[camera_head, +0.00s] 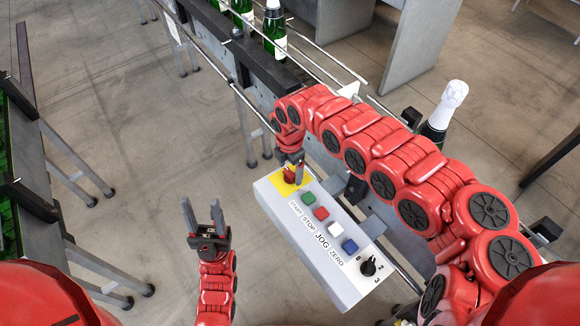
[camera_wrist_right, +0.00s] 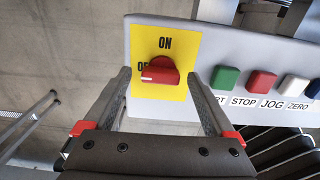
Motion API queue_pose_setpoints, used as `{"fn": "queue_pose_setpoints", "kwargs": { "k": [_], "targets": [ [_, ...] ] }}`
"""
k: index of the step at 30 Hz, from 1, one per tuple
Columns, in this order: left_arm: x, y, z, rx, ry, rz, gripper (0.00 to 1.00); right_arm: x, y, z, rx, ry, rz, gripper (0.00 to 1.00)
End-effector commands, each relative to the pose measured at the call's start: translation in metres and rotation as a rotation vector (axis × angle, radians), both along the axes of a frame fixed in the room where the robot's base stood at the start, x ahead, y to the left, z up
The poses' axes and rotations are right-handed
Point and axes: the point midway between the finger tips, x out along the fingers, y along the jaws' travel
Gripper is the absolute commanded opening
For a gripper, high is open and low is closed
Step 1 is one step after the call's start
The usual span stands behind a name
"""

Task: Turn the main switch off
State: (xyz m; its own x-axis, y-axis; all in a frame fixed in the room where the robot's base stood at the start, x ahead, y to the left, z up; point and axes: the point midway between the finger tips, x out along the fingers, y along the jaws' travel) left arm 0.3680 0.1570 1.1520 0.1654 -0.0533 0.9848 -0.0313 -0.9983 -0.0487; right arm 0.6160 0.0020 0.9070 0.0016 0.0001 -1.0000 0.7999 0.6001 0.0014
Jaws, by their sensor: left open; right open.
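The main switch is a red knob (camera_wrist_right: 160,71) on a yellow plate (camera_wrist_right: 179,39) marked ON above and OFF at the left. Its grip bar lies about level, with a white mark at its left end beside the partly hidden OFF label. My right gripper (camera_wrist_right: 158,84) is open, one finger on each side of the knob, with gaps visible. In the head view the right gripper (camera_head: 293,170) is over the yellow plate (camera_head: 284,187) and hides part of the knob. My left gripper (camera_head: 201,206) is open and empty, left of the control box.
The control box (camera_head: 334,275) carries green, red, white and blue buttons and a black selector (camera_head: 368,267). A conveyor with green bottles (camera_head: 274,30) runs behind. A white-topped bottle (camera_head: 444,110) stands behind my right arm.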

Motion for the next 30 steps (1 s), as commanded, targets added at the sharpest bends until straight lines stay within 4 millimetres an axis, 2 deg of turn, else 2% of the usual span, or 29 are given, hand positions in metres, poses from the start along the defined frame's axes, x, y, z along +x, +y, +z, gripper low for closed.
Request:
{"fn": "queue_pose_setpoints", "kwargs": {
  "k": [5, 8, 11, 13, 21, 24, 30],
  "targets": [
    [0.000, 0.000, -0.004, 0.000, 0.000, 0.000, 0.50, 0.001, -0.001, 0.010, -0.002, -0.001, -0.002, 0.90],
    [0.000, 0.000, -0.009, 0.000, 0.000, 0.000, 0.50, 0.003, -0.002, 0.028, 0.000, -0.007, -0.002, 0.90],
    [0.000, 0.000, -0.005, 0.000, 0.000, 0.000, 0.50, 0.002, -0.001, 0.056, -0.001, -0.007, -0.001, 0.90],
    [0.000, 0.000, 0.009, 0.000, 0.000, 0.000, 0.50, 0.001, -0.001, 0.078, -0.007, -0.004, 0.003, 0.90],
    [0.000, 0.000, 0.038, 0.000, 0.000, 0.000, 0.50, 0.001, -0.002, 0.124, -0.005, -0.003, -0.001, 0.90],
    [0.000, 0.000, 0.061, 0.000, 0.000, 0.000, 0.50, 0.000, -0.001, 0.150, -0.003, 0.000, -0.001, 0.90],
    [0.000, 0.000, 0.081, 0.000, 0.000, 0.000, 0.50, 0.000, 0.000, 0.170, -0.001, 0.001, 0.000, 0.90]
  ]
}}
